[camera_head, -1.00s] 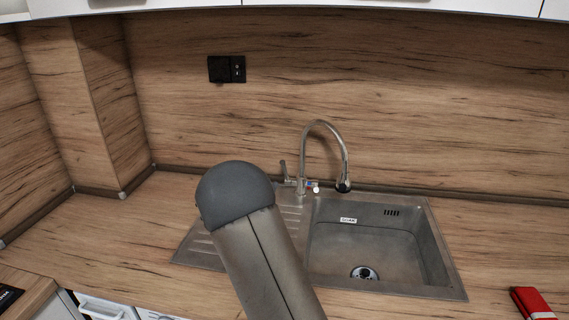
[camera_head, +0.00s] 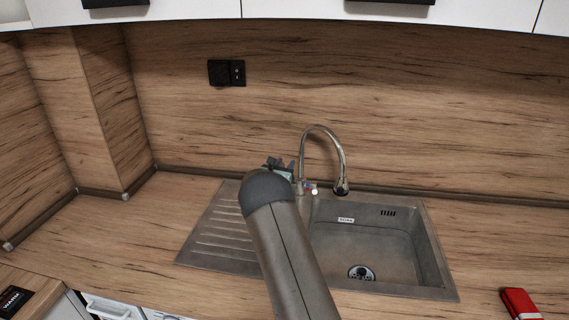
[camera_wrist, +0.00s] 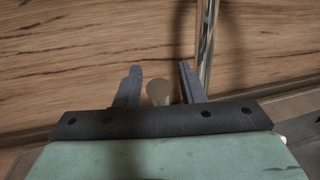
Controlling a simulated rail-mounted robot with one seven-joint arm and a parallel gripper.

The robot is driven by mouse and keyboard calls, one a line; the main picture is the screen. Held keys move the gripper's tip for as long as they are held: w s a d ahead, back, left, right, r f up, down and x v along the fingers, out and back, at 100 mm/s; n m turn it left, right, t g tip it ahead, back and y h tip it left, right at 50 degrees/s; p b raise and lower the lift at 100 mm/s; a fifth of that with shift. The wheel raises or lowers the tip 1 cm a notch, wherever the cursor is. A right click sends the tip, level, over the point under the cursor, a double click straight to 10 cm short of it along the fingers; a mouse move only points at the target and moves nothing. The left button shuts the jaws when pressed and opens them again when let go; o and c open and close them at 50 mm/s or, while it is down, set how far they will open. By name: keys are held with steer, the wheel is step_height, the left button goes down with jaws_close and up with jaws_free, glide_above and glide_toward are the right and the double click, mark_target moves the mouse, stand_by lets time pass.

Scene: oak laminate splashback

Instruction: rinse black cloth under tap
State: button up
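The chrome tap (camera_head: 344,160) arches over the steel sink (camera_head: 432,240) in the head view, its spout above the basin. Its pipe also shows in the wrist view (camera_wrist: 206,40). My gripper (camera_head: 279,163) is at the tap's left, partly hidden by my arm. In the wrist view my gripper (camera_wrist: 159,68) has its two fingers apart. A pale rounded end, probably the tap's lever (camera_wrist: 158,92), shows between them; I cannot tell whether they touch it. The lever is hidden in the head view. No black cloth is visible in either view.
The ribbed drainer (camera_head: 215,240) lies left of the basin, which looks empty apart from its drain (camera_head: 361,273). A red object (camera_head: 520,303) lies on the counter at the right. A black socket (camera_head: 227,73) is on the splashback. The left counter (camera_head: 110,235) is clear.

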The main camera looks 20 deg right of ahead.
steer(key=shift+c, duration=0.4)
jaws_close()
steer(key=b, duration=0.1)
steer(key=f+b, duration=0.1)
steer(key=b, duration=0.1)
steer(key=shift+s+a+f, duration=0.1)
steer(key=shift+s+a, duration=0.1)
steer(key=b, duration=0.3)
steer(key=s+a+t+h+b, duration=0.1)
steer(key=b, duration=0.2)
steer(key=shift+s+f+m+t+h+b, duration=0.15)
steer(key=shift+f+m+t+h+b, duration=0.15)
steer(key=shift+b, duration=0.1)
steer(key=shift+s+r+t+h+b, duration=0.25)
steer(key=shift+r+t+h+b, duration=0.05)
steer(key=shift+b, duration=0.45)
steer(key=shift+o, duration=0.4)
jaws_free()
